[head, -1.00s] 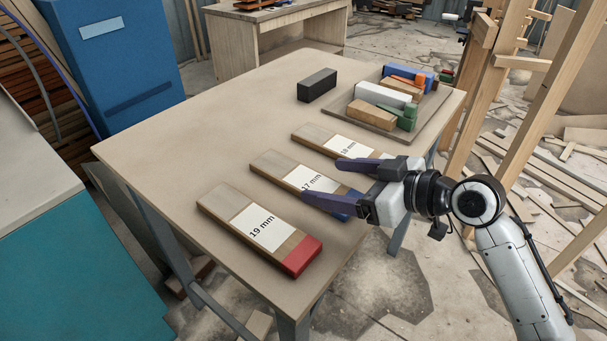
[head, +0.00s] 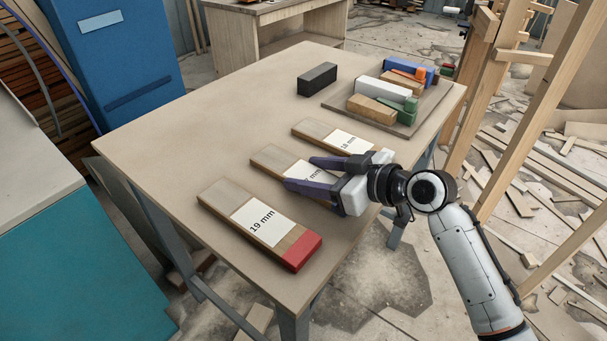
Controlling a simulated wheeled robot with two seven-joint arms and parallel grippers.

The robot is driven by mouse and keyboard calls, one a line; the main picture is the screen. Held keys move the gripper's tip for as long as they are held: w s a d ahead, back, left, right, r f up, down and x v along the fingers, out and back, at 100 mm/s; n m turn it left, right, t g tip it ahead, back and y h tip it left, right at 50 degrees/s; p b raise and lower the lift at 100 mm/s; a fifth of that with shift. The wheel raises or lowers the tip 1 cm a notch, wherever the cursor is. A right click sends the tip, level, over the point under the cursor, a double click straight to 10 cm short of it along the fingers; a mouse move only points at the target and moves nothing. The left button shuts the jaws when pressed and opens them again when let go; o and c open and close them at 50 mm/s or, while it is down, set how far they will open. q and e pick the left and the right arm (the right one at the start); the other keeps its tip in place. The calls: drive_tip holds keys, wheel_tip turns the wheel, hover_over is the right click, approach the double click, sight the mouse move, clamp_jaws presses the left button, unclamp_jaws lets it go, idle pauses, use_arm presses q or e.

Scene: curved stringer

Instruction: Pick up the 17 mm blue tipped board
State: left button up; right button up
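The 17 mm board (head: 272,159) lies on the table between two other boards. Its bare wood end and part of its white label show, while its blue tip is hidden behind my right gripper. My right gripper (head: 299,173) is open, its two dark purple fingers apart over the 17 mm board, one toward each long side. I cannot tell whether the fingers touch the board or how high they are above the table. My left gripper is not in view.
The red-tipped 19 mm board (head: 212,192) lies close on the near side, and the 18 mm board (head: 313,130) on the far side. A black block (head: 317,79) and a tray (head: 340,108) of coloured blocks stand at the back. The table's (head: 180,140) left part is clear.

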drive_tip(key=c, duration=0.4)
drive_tip(key=shift+r, duration=0.1)
drive_tip(key=shift+c, duration=0.2)
